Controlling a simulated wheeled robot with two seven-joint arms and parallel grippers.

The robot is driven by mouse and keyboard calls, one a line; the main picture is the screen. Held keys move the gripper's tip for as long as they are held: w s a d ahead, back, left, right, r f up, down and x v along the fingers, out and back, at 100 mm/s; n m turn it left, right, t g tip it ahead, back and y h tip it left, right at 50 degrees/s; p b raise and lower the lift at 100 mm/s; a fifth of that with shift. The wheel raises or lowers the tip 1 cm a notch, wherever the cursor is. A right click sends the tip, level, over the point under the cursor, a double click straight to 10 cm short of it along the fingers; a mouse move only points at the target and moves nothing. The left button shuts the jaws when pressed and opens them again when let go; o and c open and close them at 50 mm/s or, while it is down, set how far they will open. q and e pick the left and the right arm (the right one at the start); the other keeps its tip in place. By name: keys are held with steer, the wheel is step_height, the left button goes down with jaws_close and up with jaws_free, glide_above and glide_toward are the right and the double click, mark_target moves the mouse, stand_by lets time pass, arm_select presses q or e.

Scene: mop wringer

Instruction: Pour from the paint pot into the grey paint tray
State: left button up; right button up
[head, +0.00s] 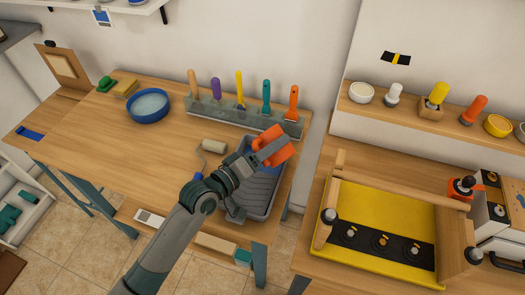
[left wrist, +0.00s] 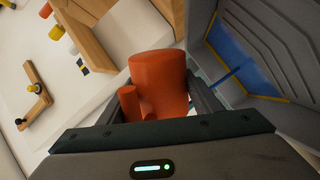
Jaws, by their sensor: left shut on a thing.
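The orange paint pot (head: 278,143) is held in my left gripper (head: 266,152), above the far end of the grey paint tray (head: 262,192). In the left wrist view the pot (left wrist: 160,82) sits between the two fingers, with its handle at the left. The pot looks tilted; its opening and contents cannot be made out. The tray stands on the wooden workbench, partly covered by my left arm. In the left wrist view the tray (left wrist: 275,105) is at the right, with a blue area (left wrist: 232,50) in its deep end. No falling stream is visible. My right gripper is out of view.
A rack (head: 230,117) with several coloured-handled tools stands just behind the tray. A paint roller (head: 213,146) lies left of it. A blue bowl (head: 149,105) is farther left. A yellow tray (head: 375,235) with a wooden frame is on the right bench, across a gap.

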arm_select(q)
steer(key=shift+r+n, duration=0.3)
stand_by(1.1)
steer(key=shift+w+a+f+n, duration=0.1)
steer(key=shift+n, duration=0.2)
stand_by(0.6)
steer(key=shift+f+m, duration=0.25)
steer(key=shift+m, duration=0.95)
step_height(320, 180, up, 2)
steer(key=shift+r+m+p, duration=0.1)
steer(key=shift+m+p, duration=0.5)
steer(key=shift+p, duration=0.5)
steer(key=shift+f, duration=0.2)
steer(key=shift+s+r, duration=0.1)
steer(key=shift+s, duration=0.1)
